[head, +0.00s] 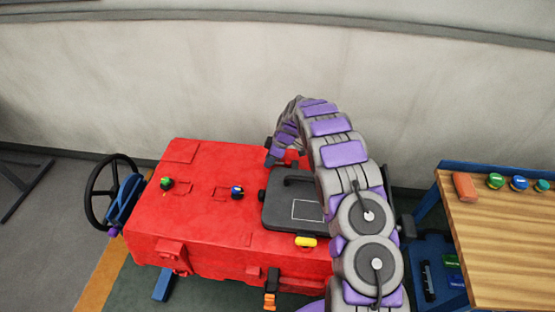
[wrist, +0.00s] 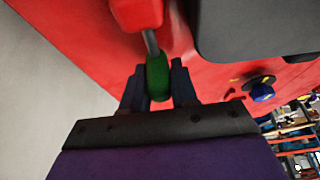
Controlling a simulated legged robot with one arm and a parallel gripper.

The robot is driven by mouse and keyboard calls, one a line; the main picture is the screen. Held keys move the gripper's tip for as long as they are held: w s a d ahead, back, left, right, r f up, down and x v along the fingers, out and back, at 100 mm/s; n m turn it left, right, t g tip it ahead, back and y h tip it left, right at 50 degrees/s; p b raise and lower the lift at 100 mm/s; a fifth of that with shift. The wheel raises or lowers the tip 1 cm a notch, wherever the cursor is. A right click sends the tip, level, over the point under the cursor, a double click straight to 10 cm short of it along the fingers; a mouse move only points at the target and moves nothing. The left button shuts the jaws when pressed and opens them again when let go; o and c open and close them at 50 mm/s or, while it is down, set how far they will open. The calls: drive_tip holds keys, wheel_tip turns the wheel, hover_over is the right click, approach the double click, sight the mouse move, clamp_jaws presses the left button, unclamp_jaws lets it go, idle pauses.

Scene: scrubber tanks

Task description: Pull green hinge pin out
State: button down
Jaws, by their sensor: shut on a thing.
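The green hinge pin (wrist: 158,75) shows in the wrist view as a green grip on a grey metal shaft. The shaft runs up to a red hinge block (wrist: 137,12) on the red tank. My gripper (wrist: 157,88) is shut on the green grip, with one dark finger on each side. In the head view my arm arches over the tank, and the gripper end is near the far side of the dark lid (head: 280,213). The pin is hidden or too small to make out there.
The red tank (head: 200,225) has a green knob (head: 167,183) and a blue knob (head: 237,191) on top. A yellow handle (head: 305,242) is at the lid's front. A black wheel (head: 100,190) stands left. A wooden workbench (head: 505,240) stands right. A wall is behind.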

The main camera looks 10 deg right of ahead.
drive_tip(key=c, duration=1.3)
unclamp_jaws()
drive_tip(key=shift+w+a+r, duration=0.1)
drive_tip(key=shift+a, duration=0.05)
drive_tip(key=shift+c, duration=0.2)
drive_tip(key=shift+o, duration=0.5)
drive_tip(key=shift+a, duration=0.1)
drive_tip(key=p+v, duration=0.2)
drive_tip(key=v, duration=1.5)
